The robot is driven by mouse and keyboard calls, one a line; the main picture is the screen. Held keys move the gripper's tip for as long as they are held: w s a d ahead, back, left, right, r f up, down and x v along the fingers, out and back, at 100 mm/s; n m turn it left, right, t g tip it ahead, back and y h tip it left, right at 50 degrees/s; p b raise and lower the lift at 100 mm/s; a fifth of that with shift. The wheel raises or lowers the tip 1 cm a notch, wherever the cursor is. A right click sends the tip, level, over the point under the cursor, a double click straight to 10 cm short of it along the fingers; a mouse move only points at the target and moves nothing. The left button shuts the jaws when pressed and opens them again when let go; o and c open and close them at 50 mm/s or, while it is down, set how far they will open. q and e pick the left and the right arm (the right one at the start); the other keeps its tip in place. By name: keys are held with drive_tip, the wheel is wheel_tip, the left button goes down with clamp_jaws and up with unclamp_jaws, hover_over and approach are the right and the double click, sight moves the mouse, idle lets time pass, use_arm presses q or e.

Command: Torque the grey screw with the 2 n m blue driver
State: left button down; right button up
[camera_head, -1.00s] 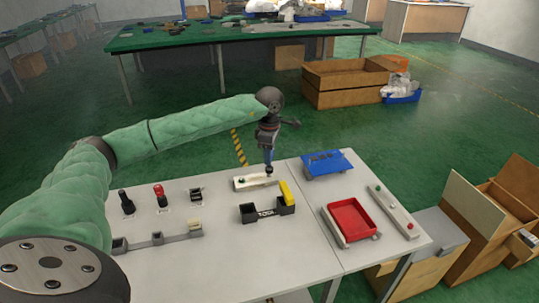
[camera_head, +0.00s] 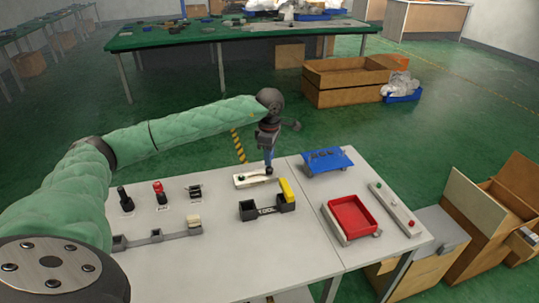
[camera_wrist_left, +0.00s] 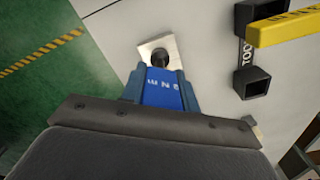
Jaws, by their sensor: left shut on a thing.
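My left gripper (camera_head: 268,148) is shut on the blue driver (camera_head: 269,158) and holds it roughly upright over the right part of a small pale block (camera_head: 246,183). In the left wrist view the driver (camera_wrist_left: 162,92) shows white lettering, and its dark tip end (camera_wrist_left: 160,58) is over the pale block (camera_wrist_left: 147,47). The tip looks to be at or just above the block; contact is not clear. The grey screw is hidden under the driver or too small to make out. My right gripper is not in view.
A black tool holder (camera_head: 265,211) with a yellow driver (camera_head: 287,189) stands just right of the block. A red tray (camera_head: 352,215), a blue rack (camera_head: 327,160) and a long pale strip (camera_head: 393,208) lie further right. Levers (camera_head: 125,199) and a grey rail (camera_head: 157,238) are left.

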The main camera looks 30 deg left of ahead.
use_arm(q)
drive_tip(key=m, duration=0.2)
drive_tip(key=shift+m, duration=0.3)
drive_tip(key=shift+r+p, duration=0.75)
drive_tip(key=shift+r, duration=1.8)
